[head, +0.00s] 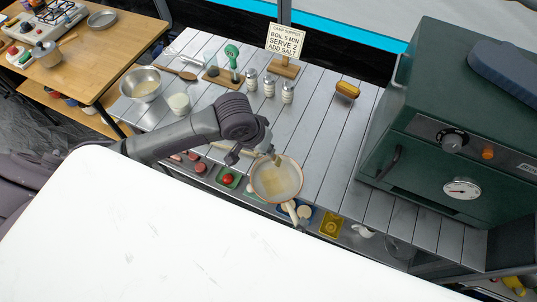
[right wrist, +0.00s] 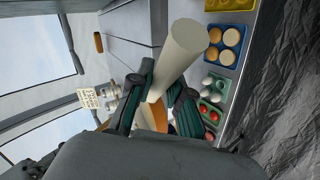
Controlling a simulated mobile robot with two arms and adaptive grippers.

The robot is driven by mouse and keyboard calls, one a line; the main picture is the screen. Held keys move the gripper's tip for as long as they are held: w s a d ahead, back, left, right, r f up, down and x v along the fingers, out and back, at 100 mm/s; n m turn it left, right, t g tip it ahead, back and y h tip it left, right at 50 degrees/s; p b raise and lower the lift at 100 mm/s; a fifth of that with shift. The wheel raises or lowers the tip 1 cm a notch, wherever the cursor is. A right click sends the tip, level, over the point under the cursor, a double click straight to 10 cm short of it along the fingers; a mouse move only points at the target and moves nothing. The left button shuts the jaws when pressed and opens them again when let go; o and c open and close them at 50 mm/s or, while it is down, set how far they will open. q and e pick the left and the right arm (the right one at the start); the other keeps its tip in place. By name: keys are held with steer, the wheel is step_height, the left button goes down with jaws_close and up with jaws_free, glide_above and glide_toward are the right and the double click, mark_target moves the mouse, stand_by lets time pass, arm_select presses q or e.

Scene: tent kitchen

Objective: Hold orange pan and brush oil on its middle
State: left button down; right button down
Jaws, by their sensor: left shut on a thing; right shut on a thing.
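The orange pan (head: 290,168) has an orange rim and a pale inside with a yellowish patch. It is over the front edge of the slatted counter, its cream handle (head: 292,212) pointing down the picture. In the right wrist view, my right gripper (right wrist: 160,88) is shut on this cream handle (right wrist: 183,48); orange shows behind the fingers. My left gripper (head: 263,150) is at the pan's upper left rim, shut on a small tan piece, apparently the brush (head: 276,160). Its tip is by the rim; I cannot tell whether it touches the pan.
A steel bowl (head: 141,84) and a white cup (head: 179,103) are at left. A green oven (head: 440,125) blocks the right. Food trays (head: 331,224) lie below the counter edge.

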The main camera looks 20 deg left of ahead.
arm_select(q)
steer(key=shift+r, duration=3.3)
steer(key=shift+d+f, duration=0.1)
steer(key=shift+f, duration=0.05)
steer(key=shift+w+d+f, duration=0.15)
steer(key=shift+w+f, duration=0.05)
steer(key=shift+f, duration=0.25)
steer(key=shift+s, duration=0.1)
steer(key=s+d+f, duration=0.2)
steer(key=s+f, duration=0.1)
steer(key=f, duration=0.2)
steer(key=shift+s+d+f, duration=0.2)
steer(key=shift+s+d, duration=0.05)
steer(key=shift+s, duration=0.05)
steer(key=shift+f, duration=0.8)
stand_by(0.8)
